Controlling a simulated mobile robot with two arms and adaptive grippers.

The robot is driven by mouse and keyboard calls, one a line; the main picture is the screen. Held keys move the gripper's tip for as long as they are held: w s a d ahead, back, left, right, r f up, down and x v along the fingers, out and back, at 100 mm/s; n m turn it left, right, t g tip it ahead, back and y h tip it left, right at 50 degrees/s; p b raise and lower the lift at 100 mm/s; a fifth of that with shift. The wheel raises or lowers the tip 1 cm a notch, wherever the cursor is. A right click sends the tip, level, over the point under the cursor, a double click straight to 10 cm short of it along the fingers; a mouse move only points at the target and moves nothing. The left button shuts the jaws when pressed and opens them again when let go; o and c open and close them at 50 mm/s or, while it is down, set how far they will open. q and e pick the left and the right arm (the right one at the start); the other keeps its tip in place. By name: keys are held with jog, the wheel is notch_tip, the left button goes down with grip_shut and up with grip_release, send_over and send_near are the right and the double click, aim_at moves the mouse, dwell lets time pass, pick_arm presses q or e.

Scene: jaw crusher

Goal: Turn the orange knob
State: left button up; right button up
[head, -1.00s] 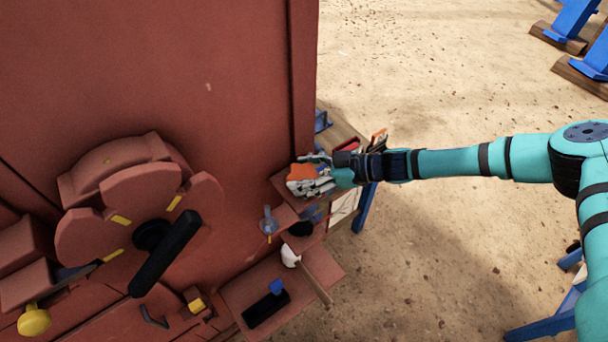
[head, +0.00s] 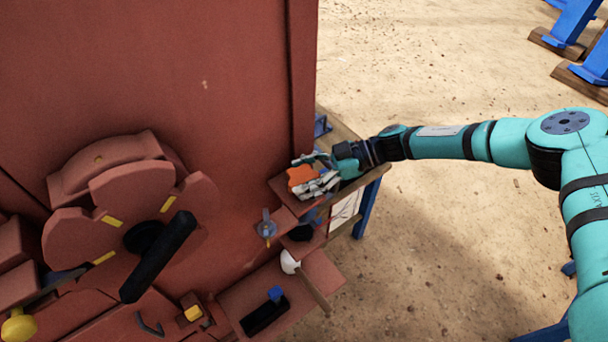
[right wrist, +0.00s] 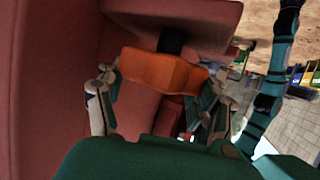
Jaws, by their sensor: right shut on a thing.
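The orange knob (head: 300,176) sits on a small red ledge at the lower right edge of the red machine. My right gripper (head: 314,180) is at the knob, with its fingers on either side of it, shut on it. In the right wrist view the knob (right wrist: 163,72) is a wide orange bar on a dark shaft, between the two fingers of the gripper (right wrist: 160,90). The fingers partly hide the knob in the head view. My left gripper is not in view.
A large red wheel with a black handle (head: 160,256) is at the left. Below the knob are a grey-blue lever (head: 266,228), a white ball knob (head: 290,262) and a black switch with a blue tip (head: 265,314). Sandy ground (head: 440,240) lies open at the right.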

jog(key=shift+r, duration=0.1)
jog(key=o, duration=1.2)
jog(key=shift+a, duration=0.15)
jog(key=v, duration=1.2)
